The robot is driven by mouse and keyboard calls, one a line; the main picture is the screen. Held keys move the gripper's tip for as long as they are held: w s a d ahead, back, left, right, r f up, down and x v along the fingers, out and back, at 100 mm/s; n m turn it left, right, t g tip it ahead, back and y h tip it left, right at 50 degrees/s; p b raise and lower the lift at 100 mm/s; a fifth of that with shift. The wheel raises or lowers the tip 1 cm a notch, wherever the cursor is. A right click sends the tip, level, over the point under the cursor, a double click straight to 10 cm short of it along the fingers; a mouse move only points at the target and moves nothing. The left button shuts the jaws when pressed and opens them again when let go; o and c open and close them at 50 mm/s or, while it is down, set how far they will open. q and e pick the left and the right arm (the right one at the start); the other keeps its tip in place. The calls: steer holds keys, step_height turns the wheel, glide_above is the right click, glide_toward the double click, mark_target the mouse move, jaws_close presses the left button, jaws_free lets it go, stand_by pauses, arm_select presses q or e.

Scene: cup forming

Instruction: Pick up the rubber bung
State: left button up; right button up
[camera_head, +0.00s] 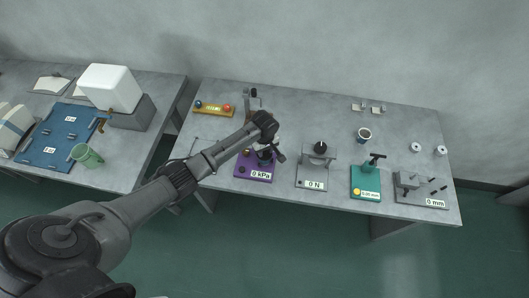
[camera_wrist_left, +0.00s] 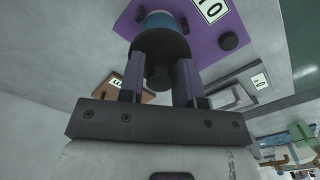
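The dark rubber bung (camera_wrist_left: 160,42) sits on top of a blue-banded cup (camera_wrist_left: 160,17) on a purple station (camera_wrist_left: 222,32). In the head view the purple station (camera_head: 253,178) is on the main table, marked 0 kPa. My left gripper (camera_wrist_left: 160,75) is at the bung, with one finger on each side of its narrow knob. In the head view my left gripper (camera_head: 270,154) covers much of the bung and cup. My right gripper is in neither view.
A grey 0 N station (camera_head: 316,172), a teal station (camera_head: 366,182) and a grey 0 mm station (camera_head: 421,193) stand to the right. A yellow block (camera_head: 213,109) and a cup (camera_head: 364,134) are farther back. The side table holds a green mug (camera_head: 86,155).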

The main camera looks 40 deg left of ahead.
arm_select(q)
jaws_close()
